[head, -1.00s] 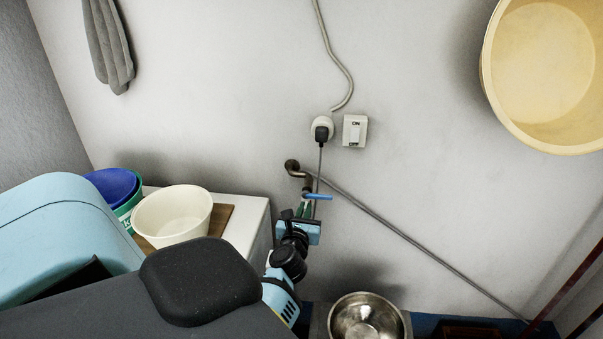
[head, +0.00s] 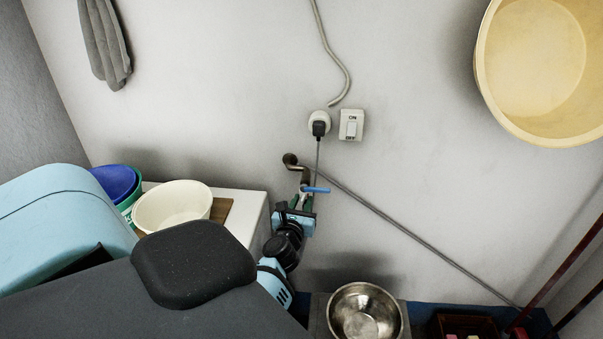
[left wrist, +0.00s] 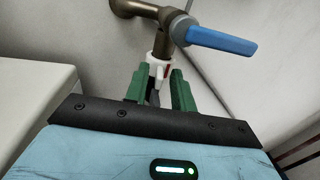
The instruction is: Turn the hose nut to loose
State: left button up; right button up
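A brass tap (head: 305,175) with a blue lever (head: 317,190) sticks out from the wall; it also shows in the left wrist view (left wrist: 171,20). The left gripper (head: 300,203) is small in the head view. My right gripper is not in view.
A white counter (head: 247,215) with a cream bowl (head: 172,205) stands left of the tap. A metal basin (head: 364,315) is below right. A grey pipe (head: 410,247) slants down the wall. A socket and switch (head: 351,125) are above, a yellow tub (head: 540,70) upper right.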

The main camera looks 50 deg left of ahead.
pick_arm(q)
jog(key=shift+s+d, duration=0.1)
jog(key=shift+s, duration=0.05)
jog(key=shift+p+v, duration=0.3)
jog(key=shift+v, duration=3.45)
